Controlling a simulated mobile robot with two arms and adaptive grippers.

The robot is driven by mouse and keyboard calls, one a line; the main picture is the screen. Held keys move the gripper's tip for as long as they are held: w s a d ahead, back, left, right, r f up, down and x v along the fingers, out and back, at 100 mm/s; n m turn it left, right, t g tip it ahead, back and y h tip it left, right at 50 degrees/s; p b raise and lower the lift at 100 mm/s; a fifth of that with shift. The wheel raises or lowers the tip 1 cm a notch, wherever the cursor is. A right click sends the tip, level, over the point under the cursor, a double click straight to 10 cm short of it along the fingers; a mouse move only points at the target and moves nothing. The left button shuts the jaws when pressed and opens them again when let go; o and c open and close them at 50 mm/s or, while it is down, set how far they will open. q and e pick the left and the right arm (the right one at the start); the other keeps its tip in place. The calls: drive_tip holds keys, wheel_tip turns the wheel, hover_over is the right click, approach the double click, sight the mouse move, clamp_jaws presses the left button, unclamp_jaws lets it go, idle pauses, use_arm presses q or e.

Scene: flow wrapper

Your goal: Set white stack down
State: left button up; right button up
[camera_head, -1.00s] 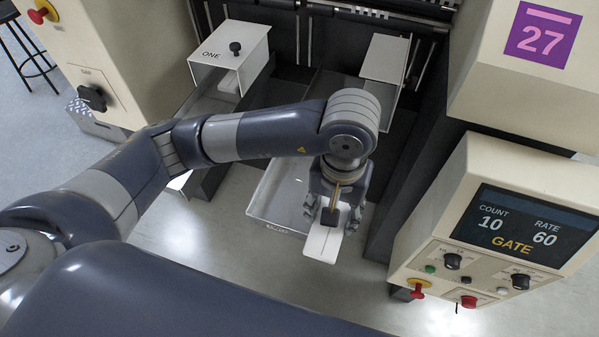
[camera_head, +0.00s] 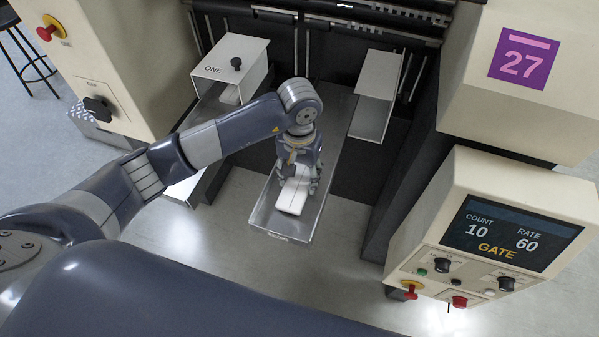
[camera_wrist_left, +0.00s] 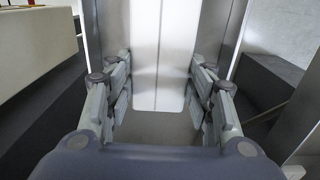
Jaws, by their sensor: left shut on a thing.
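The white stack (camera_head: 293,195) is a long, flat white block with a line along its middle. It lies lengthwise within the outline of the grey metal tray (camera_head: 318,205), nearer the tray's left wall. My left gripper (camera_head: 297,183) is above it, pointing down, shut on it with a finger along each side. In the left wrist view the stack (camera_wrist_left: 158,60) shows between the two finger pairs of the gripper (camera_wrist_left: 157,84). I cannot tell whether its underside touches the tray floor. My right gripper is not in view.
A white box marked ONE (camera_head: 229,62) stands behind at the left, with a black knob. The control panel (camera_head: 500,235) reads GATE at the right. The tray's front floor is bare.

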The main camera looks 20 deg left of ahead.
sight(300, 180)
use_arm(q)
drive_tip(key=shift+f, duration=0.25)
drive_tip(key=shift+f, duration=0.2)
drive_tip(key=o, duration=0.7)
drive_tip(key=shift+o, duration=0.2)
drive_tip(key=shift+r, duration=0.1)
drive_tip(key=shift+r, duration=0.15)
drive_tip(key=shift+w+r, duration=0.1)
drive_tip(key=shift+r, duration=0.25)
wheel_tip(300, 180, up, 11)
drive_tip(key=b, duration=0.3)
